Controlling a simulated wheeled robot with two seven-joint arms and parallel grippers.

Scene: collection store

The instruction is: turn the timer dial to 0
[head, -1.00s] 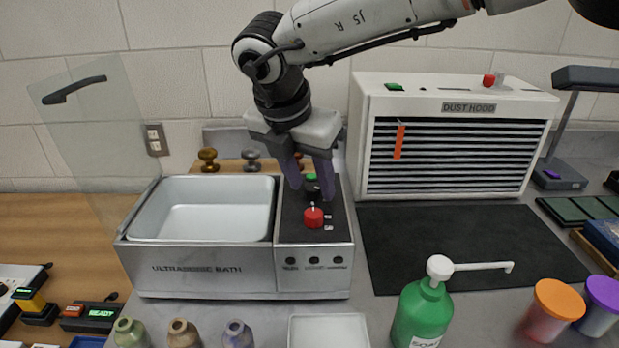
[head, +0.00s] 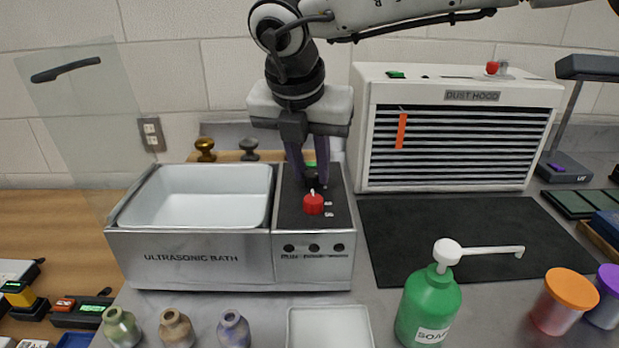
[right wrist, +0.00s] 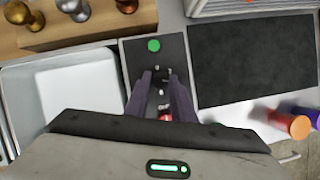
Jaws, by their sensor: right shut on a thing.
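The ultrasonic bath (head: 190,258) stands at the left of the counter. Its dark control panel (head: 342,222) carries a black dial (head: 313,181), a red knob (head: 314,205) in front of it and a green button behind. My right gripper (head: 312,184) points down over the panel, its two purple fingers closed around the black dial. In the right wrist view the fingers (right wrist: 162,82) stand on either side of the dial, with the green button (right wrist: 153,45) beyond. The fingers partly hide the dial, and I cannot read its setting. My left gripper is not in view.
The bath's clear lid (head: 75,120) stands raised at the left. A dust hood (head: 460,82) and black mat (head: 450,240) are to the right. A green soap bottle (head: 428,305), white tray (head: 330,312) and several small vases (head: 177,327) stand in front.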

